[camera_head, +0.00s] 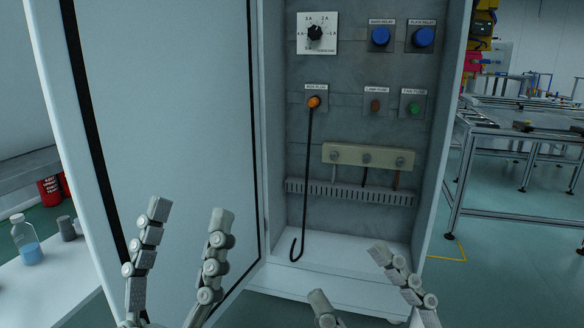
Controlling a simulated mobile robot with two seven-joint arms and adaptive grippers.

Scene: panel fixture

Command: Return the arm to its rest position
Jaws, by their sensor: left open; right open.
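My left gripper (184,222) is at the lower left, in front of the open cabinet door (165,120). Its two jointed fingers are apart and nothing is between them. My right gripper (348,272) is at the bottom, right of centre, in front of the cabinet's lower ledge (345,250). Its fingers are also apart and empty; part of it is cut off by the bottom edge. Neither gripper visibly holds anything. The arms behind the grippers are mostly out of view.
The cabinet's back panel (350,70) carries a dial (315,33), blue knobs (381,36), several fuses and a hanging black hooked rod (306,180). A bottle (28,243) stands on a white surface at left. A metal-framed table (520,145) is at right, with open floor before it.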

